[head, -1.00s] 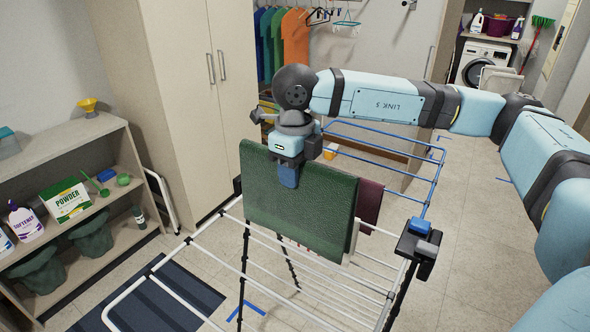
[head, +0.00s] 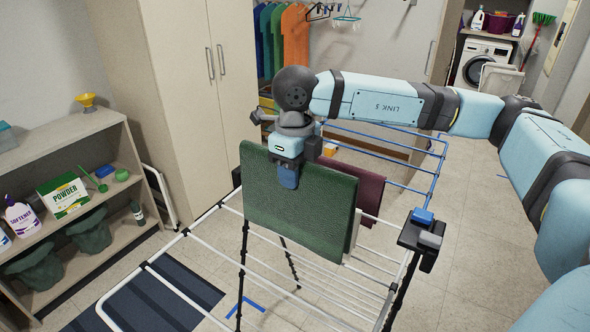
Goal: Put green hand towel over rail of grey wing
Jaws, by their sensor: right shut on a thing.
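The green hand towel (head: 300,205) hangs spread out above the drying rack, in the middle of the head view. My right gripper (head: 288,178) is shut on its top edge, near the middle, and points down. The drying rack has a wing with white rails (head: 168,284) at the near left and a wing with blue rails (head: 436,170) at the back right. I cannot tell whether the towel touches a rail, as it hides the rails behind it. A dark red cloth (head: 368,192) hangs behind the towel. My left gripper is out of view.
A shelf unit (head: 75,133) with a powder box (head: 64,195) and a softener bottle (head: 22,217) stands at the left. A tall cupboard (head: 190,90) is behind the rack. A striped mat (head: 150,303) lies on the floor at the near left.

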